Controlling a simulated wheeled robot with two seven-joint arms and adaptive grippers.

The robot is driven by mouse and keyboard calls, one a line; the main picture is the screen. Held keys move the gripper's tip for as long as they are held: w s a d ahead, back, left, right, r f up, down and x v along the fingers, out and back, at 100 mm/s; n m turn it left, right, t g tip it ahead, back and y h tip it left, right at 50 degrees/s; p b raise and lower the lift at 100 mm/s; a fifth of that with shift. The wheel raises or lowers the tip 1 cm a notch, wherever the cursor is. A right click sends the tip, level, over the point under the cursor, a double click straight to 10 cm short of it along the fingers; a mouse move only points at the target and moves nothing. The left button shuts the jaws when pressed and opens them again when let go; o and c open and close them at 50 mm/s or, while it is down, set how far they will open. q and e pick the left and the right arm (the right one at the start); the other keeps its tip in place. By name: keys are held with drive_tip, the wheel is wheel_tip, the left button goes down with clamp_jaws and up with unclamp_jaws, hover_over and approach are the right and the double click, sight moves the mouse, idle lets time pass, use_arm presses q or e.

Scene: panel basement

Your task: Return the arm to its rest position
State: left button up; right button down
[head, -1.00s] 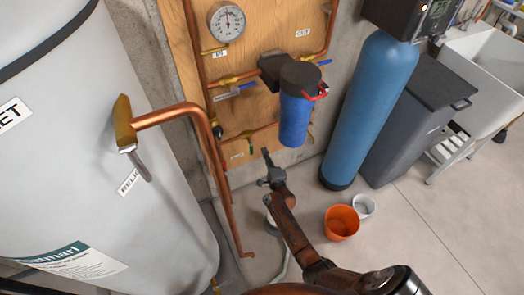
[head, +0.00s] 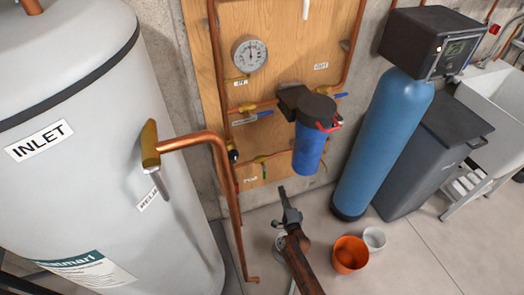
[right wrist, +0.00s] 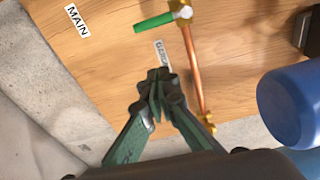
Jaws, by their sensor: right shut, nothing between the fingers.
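My right arm comes in from the bottom of the head view, brown and dark. Its gripper (head: 284,200) is shut and empty, in front of the lower edge of the wooden panel (head: 205,60) and apart from it. In the right wrist view the closed fingers (right wrist: 158,85) meet in front of the panel (right wrist: 110,75). A green-handled valve (right wrist: 155,22) on a copper pipe lies beyond the fingertips. My left gripper is not in view.
A white tank (head: 80,190) with a copper relief pipe (head: 222,180) stands at left. A blue filter housing (head: 308,148) hangs from the panel. A blue cylinder (head: 378,150), an orange bucket (head: 350,254) and a white bucket (head: 374,238) stand right. Floor at lower right is clear.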

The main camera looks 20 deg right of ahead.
drive_tip(key=shift+f, duration=0.1)
